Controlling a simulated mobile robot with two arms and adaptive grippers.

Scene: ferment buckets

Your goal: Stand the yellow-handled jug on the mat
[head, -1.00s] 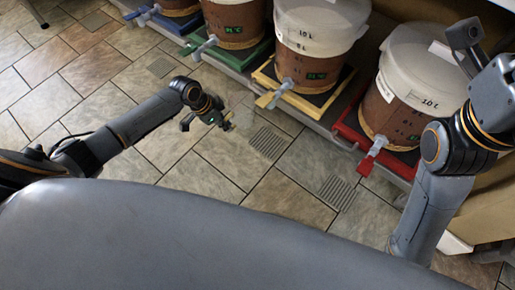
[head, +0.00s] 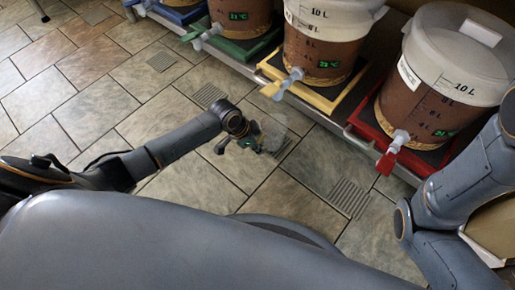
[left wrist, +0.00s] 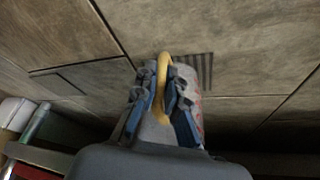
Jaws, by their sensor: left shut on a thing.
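My left gripper (head: 252,141) is shut on the yellow handle (left wrist: 164,68) of a clear jug, seen between the fingers in the left wrist view. In the head view the see-through jug (head: 277,132) hangs just past the fingertips, in front of the tiled floor and low in contrast. Its red markings show beside the fingers in the left wrist view. My right arm is at the right edge; its gripper is out of view. I cannot make out a separate mat for the jug.
Several buckets with taps stand on coloured trays along a low shelf. They include a bucket on the yellow tray (head: 331,103) and one on the red tray (head: 366,127). Taps stick out over the shelf edge. Tiled floor (head: 90,95) with drain grates (head: 347,197) is open.

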